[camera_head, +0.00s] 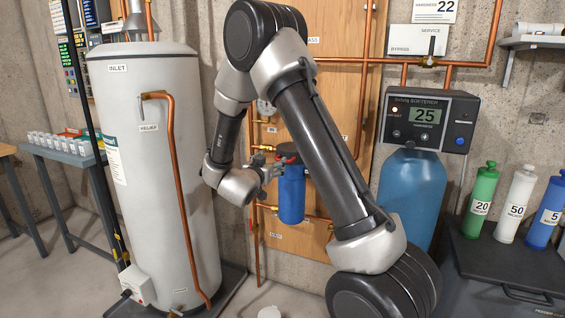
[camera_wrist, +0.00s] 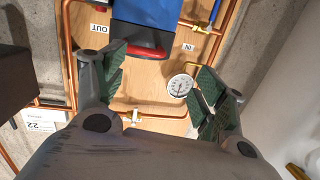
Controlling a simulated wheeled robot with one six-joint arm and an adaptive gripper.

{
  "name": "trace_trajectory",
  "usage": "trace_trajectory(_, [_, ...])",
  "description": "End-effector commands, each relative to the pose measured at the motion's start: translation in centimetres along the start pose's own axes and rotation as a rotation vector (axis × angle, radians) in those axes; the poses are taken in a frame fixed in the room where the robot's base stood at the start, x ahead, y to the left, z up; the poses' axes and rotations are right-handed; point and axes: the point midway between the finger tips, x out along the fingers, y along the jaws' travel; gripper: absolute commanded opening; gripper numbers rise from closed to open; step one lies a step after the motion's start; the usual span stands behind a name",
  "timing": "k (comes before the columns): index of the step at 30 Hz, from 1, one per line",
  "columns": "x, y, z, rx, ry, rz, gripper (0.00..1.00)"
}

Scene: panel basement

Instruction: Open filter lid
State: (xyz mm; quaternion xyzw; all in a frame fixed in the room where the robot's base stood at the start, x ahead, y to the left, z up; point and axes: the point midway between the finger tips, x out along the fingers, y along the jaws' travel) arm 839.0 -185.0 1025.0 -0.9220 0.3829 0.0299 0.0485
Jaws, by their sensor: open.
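The filter is a blue cylinder (camera_head: 291,198) mounted upright on a wooden board, with a dark and red top part where its lid would be. In the wrist view the blue body (camera_wrist: 150,12) shows at the top, with a red and dark band (camera_wrist: 147,51) at its end. My gripper (camera_head: 274,172) is just left of the filter's upper part in the head view and partly overlaps the pipework. In the wrist view my gripper (camera_wrist: 160,85) has its green-padded fingers spread with nothing between them touching. The band lies beyond the left finger; contact cannot be told.
A round gauge (camera_wrist: 180,85) and copper pipes run close to my fingers. A white tank (camera_head: 150,160) stands left, and a blue softener tank (camera_head: 412,190) right. Several bottles stand on a dark case (camera_head: 500,260). A small table (camera_head: 65,155) is far left.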

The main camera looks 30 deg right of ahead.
Motion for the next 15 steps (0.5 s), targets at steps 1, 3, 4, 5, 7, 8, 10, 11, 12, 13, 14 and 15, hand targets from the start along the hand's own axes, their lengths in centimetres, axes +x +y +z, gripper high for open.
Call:
trace_trajectory(1, [-0.1,0.5,0.8,-0.023,0.029,0.040,0.71])
trace_trajectory(3, [-0.3,1.2,1.2,-0.045,0.065,0.085,0.71])
trace_trajectory(4, [-0.3,1.4,1.3,-0.052,0.076,0.099,0.71])
trace_trajectory(5, [-0.3,1.6,1.4,-0.057,0.084,0.109,0.71])
trace_trajectory(7, [0.1,1.9,1.4,-0.062,0.095,0.123,0.71])
trace_trajectory(8, [0.4,1.9,1.4,-0.063,0.097,0.126,0.71])
trace_trajectory(10, [1.5,2.1,1.2,-0.062,0.098,0.127,0.71])
trace_trajectory(11, [2.0,2.2,1.2,-0.062,0.097,0.127,0.71])
trace_trajectory(12, [2.7,2.3,1.1,-0.062,0.097,0.127,0.71])
trace_trajectory(13, [3.3,2.3,1.0,-0.061,0.097,0.126,0.71])
trace_trajectory(14, [3.8,2.4,0.9,-0.061,0.097,0.126,0.71])
trace_trajectory(15, [4.4,2.5,0.9,-0.062,0.097,0.127,0.71])
